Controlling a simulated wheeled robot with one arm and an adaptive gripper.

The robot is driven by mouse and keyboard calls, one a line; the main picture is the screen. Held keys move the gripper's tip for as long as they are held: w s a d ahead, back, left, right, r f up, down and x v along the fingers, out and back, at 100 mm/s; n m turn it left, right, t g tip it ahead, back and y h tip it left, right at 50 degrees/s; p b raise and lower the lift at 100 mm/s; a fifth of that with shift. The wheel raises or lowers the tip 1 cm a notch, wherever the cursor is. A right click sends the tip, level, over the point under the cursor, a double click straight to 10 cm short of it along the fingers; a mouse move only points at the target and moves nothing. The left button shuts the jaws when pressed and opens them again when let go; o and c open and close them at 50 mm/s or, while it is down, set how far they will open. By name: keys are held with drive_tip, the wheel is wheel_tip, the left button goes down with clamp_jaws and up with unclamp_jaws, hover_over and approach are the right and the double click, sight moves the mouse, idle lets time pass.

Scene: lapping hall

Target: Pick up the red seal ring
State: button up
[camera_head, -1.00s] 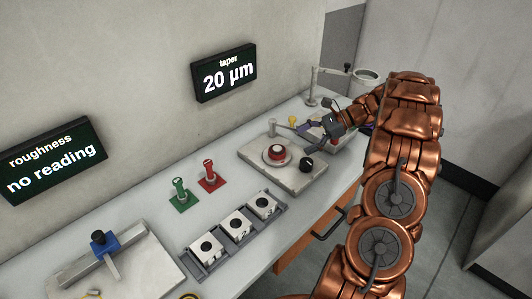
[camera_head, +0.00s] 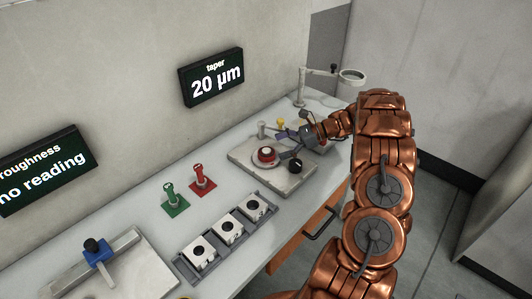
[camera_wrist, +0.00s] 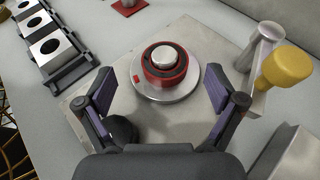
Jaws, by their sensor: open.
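The red seal ring (camera_wrist: 165,66) sits around a silver hub on a round metal disc on the grey plate (camera_wrist: 195,122). In the head view the ring (camera_head: 266,154) is near the middle of the plate (camera_head: 243,155). My gripper (camera_wrist: 161,92) is open in the wrist view, its two purple-lined fingers apart with nothing between them. The ring lies just beyond the fingertips, roughly centred between them. In the head view my gripper (camera_head: 284,145) is just right of the ring, and the fingers do not appear to touch it.
A black knob (camera_head: 296,166) is on the plate beside my gripper. A metal post (camera_wrist: 261,45) and a yellow-topped piece (camera_wrist: 287,67) stand right in the wrist view. A rack of square blocks (camera_head: 228,232) and red (camera_head: 202,182) and green (camera_head: 174,202) stands lie left.

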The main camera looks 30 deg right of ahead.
sight(271, 150)
drive_tip(key=shift+d+f+p+x, duration=0.15)
drive_tip(key=shift+p+x, duration=0.3)
drive_tip(key=shift+x, duration=0.4)
drive_tip(key=shift+d+f+p+x, duration=0.1)
drive_tip(key=shift+p+x, duration=0.35)
drive_tip(key=shift+x, duration=0.4)
drive_tip(key=shift+p+x, duration=0.3)
drive_tip(key=shift+x, duration=0.95)
drive_tip(key=shift+w+d+f, duration=0.1)
drive_tip(key=shift+d, duration=0.05)
drive_tip(key=c, duration=1.4)
